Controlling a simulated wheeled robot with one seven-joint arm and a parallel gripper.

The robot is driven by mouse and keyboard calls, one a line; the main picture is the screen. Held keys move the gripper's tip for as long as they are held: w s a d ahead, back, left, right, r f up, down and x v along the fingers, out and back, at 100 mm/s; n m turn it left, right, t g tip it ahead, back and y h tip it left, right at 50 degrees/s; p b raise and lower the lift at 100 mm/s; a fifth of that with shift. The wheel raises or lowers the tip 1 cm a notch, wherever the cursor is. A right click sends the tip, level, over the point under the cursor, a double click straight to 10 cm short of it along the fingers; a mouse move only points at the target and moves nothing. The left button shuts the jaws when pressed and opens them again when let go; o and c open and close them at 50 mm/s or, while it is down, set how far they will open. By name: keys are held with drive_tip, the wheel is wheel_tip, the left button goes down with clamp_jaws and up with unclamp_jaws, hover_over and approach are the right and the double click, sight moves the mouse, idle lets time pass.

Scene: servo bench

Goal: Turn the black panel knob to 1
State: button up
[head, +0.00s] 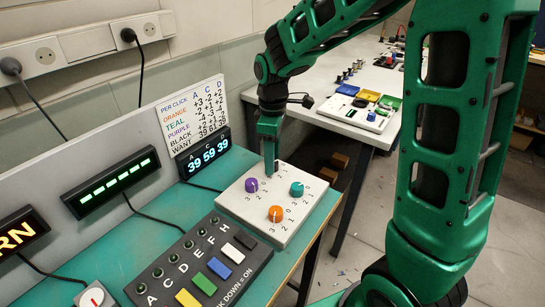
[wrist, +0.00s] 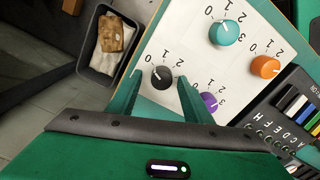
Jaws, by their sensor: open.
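The black knob (wrist: 161,77) sits on the white panel (wrist: 265,95) in the wrist view, with numbers printed around it. A white mark shows on its top; which number it points to is too small to tell surely. My gripper (wrist: 158,82) is open, its green fingers on either side of the black knob; I cannot tell whether they touch it. In the head view my gripper (head: 270,170) points down over the far part of the white panel (head: 253,219), and the black knob is hidden behind it.
Purple (head: 251,185), teal (head: 297,189) and orange (head: 275,214) knobs share the panel. A blue-lit display (head: 204,155) reads 39 59 39 below a printed card (head: 191,115). A switch box (head: 197,262) stands in front. A grey bin (wrist: 108,48) is below the bench edge.

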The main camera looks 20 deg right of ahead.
drive_tip(key=c, duration=0.9)
drive_tip(key=shift+c, duration=0.8)
drive_tip(key=shift+d, duration=0.1)
drive_tip(key=m, duration=0.3)
drive_tip(key=shift+w+d+m, duration=0.1)
drive_tip(key=shift+w+m, duration=0.05)
drive_tip(key=shift+m, duration=0.25)
drive_tip(key=m, duration=0.4)
drive_tip(key=shift+m, duration=0.7)
drive_tip(key=shift+r, duration=0.1)
